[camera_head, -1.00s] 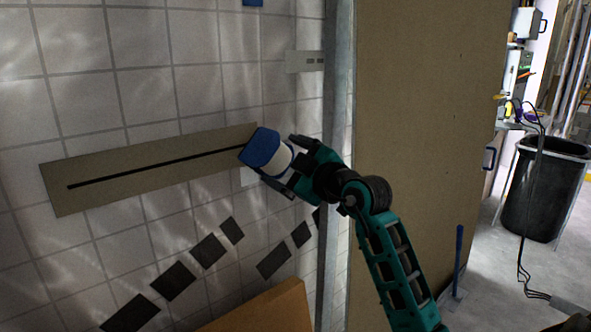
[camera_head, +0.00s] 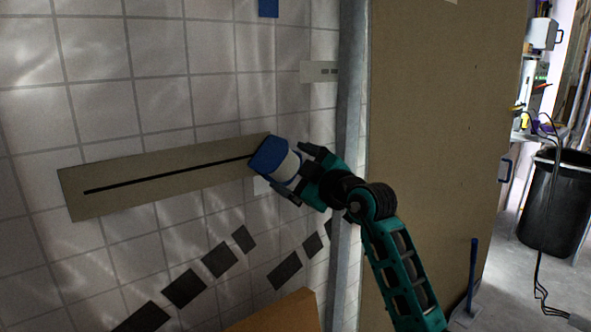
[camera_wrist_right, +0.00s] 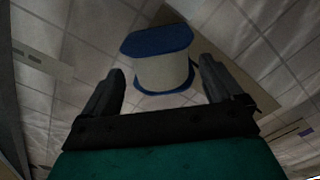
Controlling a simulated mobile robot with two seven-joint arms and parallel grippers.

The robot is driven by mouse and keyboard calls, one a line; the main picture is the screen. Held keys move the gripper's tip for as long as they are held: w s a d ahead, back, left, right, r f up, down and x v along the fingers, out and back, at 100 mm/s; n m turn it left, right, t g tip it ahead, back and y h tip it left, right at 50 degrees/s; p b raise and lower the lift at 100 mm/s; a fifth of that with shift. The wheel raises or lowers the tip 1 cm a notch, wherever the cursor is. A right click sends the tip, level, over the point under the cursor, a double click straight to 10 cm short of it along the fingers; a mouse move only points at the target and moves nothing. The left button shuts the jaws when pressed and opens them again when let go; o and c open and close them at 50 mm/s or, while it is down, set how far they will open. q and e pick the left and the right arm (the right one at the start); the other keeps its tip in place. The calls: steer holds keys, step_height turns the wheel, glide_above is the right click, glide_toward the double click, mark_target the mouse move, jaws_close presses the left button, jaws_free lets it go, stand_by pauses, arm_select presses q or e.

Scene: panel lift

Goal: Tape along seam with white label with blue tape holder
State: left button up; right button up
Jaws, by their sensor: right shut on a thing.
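A tan panel (camera_head: 130,188) with a dark seam line (camera_head: 180,173) is fixed on the tiled wall, the seam running nearly level and rising slightly to the right. My right gripper (camera_head: 289,173) is shut on the blue tape holder (camera_head: 268,155), which has a white body and blue ends. The holder is at the right end of the seam; I cannot tell whether it touches the panel. The right wrist view shows the tape holder (camera_wrist_right: 162,66) between the two fingers (camera_wrist_right: 162,92). A white label (camera_head: 262,186) shows partly behind the holder, below the panel's right end. My left gripper is not in view.
A grey metal post (camera_head: 349,120) and a large brown board (camera_head: 440,130) stand right of the seam. Dark squares (camera_head: 220,260) run diagonally on the tiles below. An orange-brown panel edge (camera_head: 285,312) is at the bottom. A black bin (camera_head: 553,205) stands far right.

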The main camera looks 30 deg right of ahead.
mark_target(279, 168)
steer(key=shift+w+p, duration=0.3)
steer(key=shift+w, duration=0.45)
steer(key=shift+a+r, duration=0.1)
steer(key=shift+a+r+p, duration=0.1)
steer(key=shift+a+p, duration=0.2)
steer(key=shift+p, duration=0.15)
steer(key=shift+s+a+p, duration=0.2)
steer(key=shift+a+p, duration=1.2)
steer(key=shift+a, duration=0.1)
